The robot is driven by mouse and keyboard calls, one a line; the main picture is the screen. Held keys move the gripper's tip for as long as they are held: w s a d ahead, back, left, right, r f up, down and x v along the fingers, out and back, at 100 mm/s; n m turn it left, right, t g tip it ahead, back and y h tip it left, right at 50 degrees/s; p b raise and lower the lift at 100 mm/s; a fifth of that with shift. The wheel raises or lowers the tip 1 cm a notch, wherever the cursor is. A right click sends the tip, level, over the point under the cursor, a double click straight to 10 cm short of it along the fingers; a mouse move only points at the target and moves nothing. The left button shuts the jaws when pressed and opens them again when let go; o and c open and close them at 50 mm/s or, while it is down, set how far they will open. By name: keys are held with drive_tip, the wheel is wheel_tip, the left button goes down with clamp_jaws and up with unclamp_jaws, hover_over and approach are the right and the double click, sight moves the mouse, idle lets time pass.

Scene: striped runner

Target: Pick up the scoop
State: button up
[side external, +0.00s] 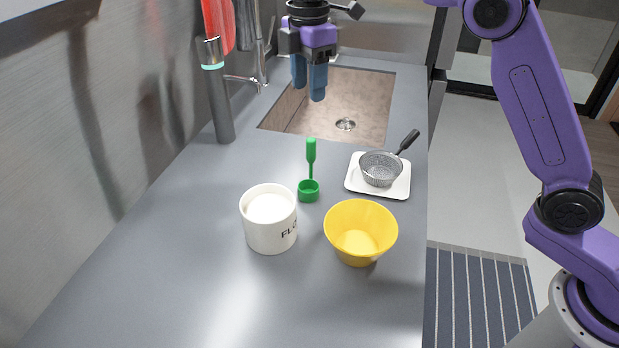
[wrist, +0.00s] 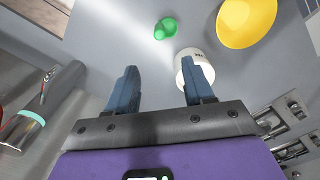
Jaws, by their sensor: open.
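The green scoop (side external: 308,190) lies on the grey counter, its round cup toward the front and its handle pointing back toward the sink. It also shows in the wrist view as a small green shape (wrist: 165,28), beyond the fingertips near the top. My gripper (side external: 308,92) is open and empty, fingers pointing down, above the sink area and well behind and above the scoop. In the wrist view my gripper (wrist: 159,66) shows two blue fingers spread apart with nothing between them.
A white flour canister (side external: 270,228) stands just left of and in front of the scoop. A yellow bowl (side external: 360,228) stands to the right. A sieve (side external: 380,170) rests on a white tray (side external: 398,190). A grey cylinder (side external: 222,105) stands beside the sink (side external: 372,97).

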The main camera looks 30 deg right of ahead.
hover_over(310, 161)
drive_tip(key=f, duration=0.8)
drive_tip(key=w+f, duration=0.1)
drive_tip(key=f, duration=0.3)
drive_tip(key=shift+d, duration=0.1)
drive_tip(key=shift+s+d+f, duration=0.1)
drive_tip(key=shift+d+f, duration=0.05)
drive_tip(key=shift+f, duration=2.5)
clamp_jaws()
